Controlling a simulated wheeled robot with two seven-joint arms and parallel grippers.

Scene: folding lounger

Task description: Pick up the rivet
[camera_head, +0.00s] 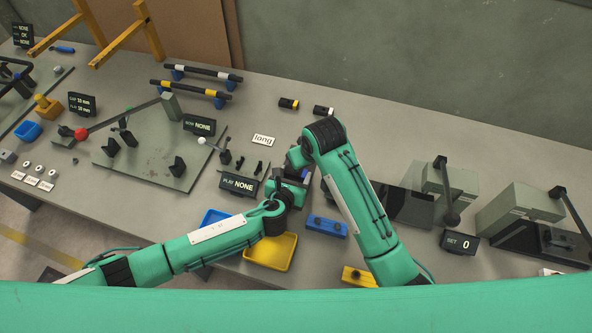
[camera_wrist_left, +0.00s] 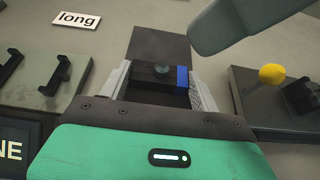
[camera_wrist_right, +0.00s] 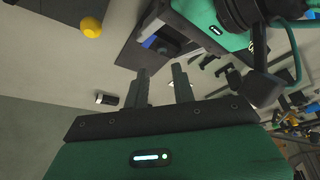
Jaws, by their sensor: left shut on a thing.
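My left gripper (camera_wrist_left: 160,78) is shut on a dark block with a blue band (camera_wrist_left: 182,78). A round grey stud (camera_wrist_left: 162,66) shows at the middle of this block; I cannot tell for sure that it is the rivet. The blue band also shows between the left fingers in the right wrist view (camera_wrist_right: 150,42). My right gripper (camera_wrist_right: 160,72) is open and empty, its fingers pointing toward the left gripper and apart from it. In the head view both hands are close together above the bench, and the arms hide much of the held block.
A blue tray (camera_head: 213,216) and a yellow tray (camera_head: 269,262) lie near the left forearm. A blue holder (camera_head: 327,226) lies between the arms. A lever fixture (camera_head: 150,155) stands left, grey presses (camera_head: 515,215) right.

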